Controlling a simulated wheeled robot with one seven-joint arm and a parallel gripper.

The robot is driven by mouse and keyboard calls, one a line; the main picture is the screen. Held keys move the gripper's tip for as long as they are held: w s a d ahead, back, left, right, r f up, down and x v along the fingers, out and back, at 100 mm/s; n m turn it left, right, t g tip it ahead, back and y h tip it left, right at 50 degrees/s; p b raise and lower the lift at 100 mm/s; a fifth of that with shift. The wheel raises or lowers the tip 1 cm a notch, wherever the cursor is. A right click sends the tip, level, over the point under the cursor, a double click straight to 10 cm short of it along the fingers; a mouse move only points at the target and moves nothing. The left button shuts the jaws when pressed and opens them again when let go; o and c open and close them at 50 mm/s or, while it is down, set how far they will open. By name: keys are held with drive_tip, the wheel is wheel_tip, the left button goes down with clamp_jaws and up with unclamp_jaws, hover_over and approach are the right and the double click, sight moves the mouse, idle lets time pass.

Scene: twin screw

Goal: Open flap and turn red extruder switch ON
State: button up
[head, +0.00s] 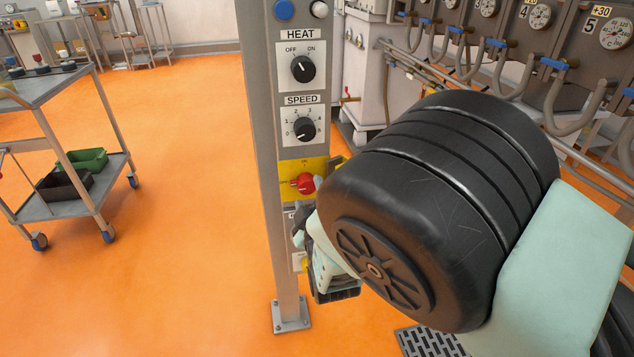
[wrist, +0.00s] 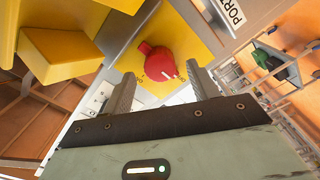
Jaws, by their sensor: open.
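The red extruder switch (head: 303,184) sits uncovered on a yellow plate (head: 290,168) on the grey control column, below the SPEED dial. It also shows in the wrist view (wrist: 160,63), with a white mark on its face; I cannot tell its setting for sure. A yellow flap (head: 331,166) appears to stand out from the plate's right side, partly hidden by my arm; a yellow block at the left of the wrist view (wrist: 62,55) seems part of it. My gripper (wrist: 160,88) is open and empty, its fingers apart just short of the switch. In the head view it is partly hidden below the switch.
The HEAT dial (head: 302,69) and SPEED dial (head: 304,129) are above the switch on the column (head: 262,120). Machinery with pipes and gauges (head: 540,16) stands behind at right. A grey cart (head: 80,200) with bins stands at left. The orange floor between is clear.

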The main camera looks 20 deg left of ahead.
sight(306, 184)
drive_tip(key=shift+x, duration=1.4)
drive_tip(key=shift+c, duration=0.3)
drive_tip(key=c, duration=0.9)
